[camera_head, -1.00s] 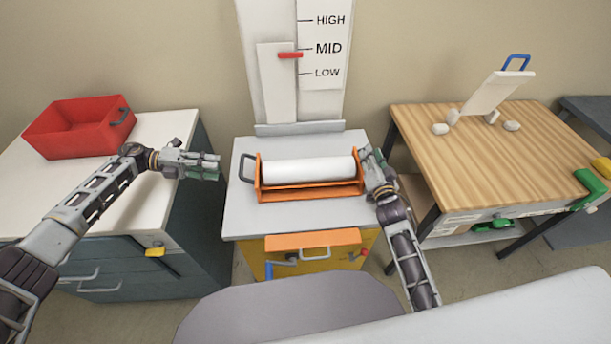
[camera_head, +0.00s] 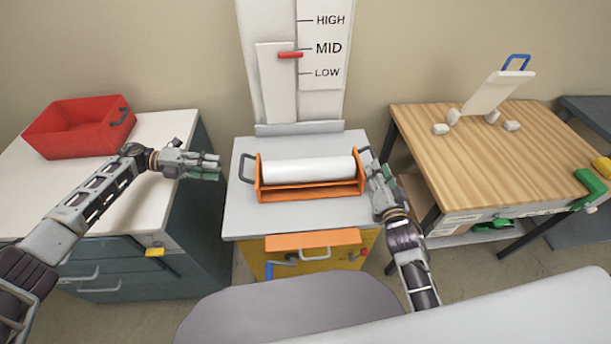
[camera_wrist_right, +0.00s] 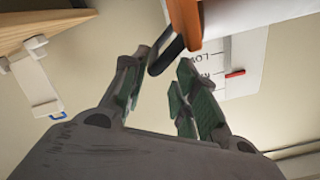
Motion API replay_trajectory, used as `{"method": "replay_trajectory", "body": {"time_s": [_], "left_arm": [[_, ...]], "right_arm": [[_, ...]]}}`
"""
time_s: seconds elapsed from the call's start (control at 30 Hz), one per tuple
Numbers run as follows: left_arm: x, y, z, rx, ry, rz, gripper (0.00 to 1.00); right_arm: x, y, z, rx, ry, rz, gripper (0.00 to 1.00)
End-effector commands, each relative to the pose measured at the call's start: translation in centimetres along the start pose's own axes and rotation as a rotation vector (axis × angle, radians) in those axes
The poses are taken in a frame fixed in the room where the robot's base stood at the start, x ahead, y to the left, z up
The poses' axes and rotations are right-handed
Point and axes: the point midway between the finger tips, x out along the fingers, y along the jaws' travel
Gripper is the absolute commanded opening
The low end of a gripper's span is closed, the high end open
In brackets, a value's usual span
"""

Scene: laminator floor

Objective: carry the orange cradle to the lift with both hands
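The orange cradle (camera_head: 312,195) holds a white roll (camera_head: 308,170) and rests on a grey-topped stand (camera_head: 240,215). It has a dark handle at each end. My left gripper (camera_head: 217,166) is open and empty, left of the cradle and apart from its left handle (camera_head: 246,168). My right gripper (camera_head: 380,172) is open beside the right end. In the right wrist view the right handle (camera_wrist_right: 168,55) reaches toward the gap between the open fingers (camera_wrist_right: 163,85), nearer one finger; I cannot tell if they touch. A lift scale panel (camera_head: 322,45) marked HIGH, MID, LOW stands behind.
A red bin (camera_head: 80,140) sits on the white-topped cabinet at left. A wooden bench (camera_head: 480,165) at right carries a tilted white board (camera_head: 498,92) and small white pieces. A red pointer (camera_head: 290,55) sits just below MID.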

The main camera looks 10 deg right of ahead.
Motion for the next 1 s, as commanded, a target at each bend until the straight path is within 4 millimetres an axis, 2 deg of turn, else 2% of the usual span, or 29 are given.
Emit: {"method": "replay_trajectory", "body": {"time_s": [0.43,1.0], "left_arm": [[0.0,0.0,0.0,0.000,0.000,0.000,0.33],[0.0,0.0,0.0,0.000,0.000,0.000,0.33]], "right_arm": [[-3.5,0.0,0.0,0.000,0.000,0.001,0.29],[-4.0,0.0,-0.1,-0.001,0.001,0.000,0.29]]}}
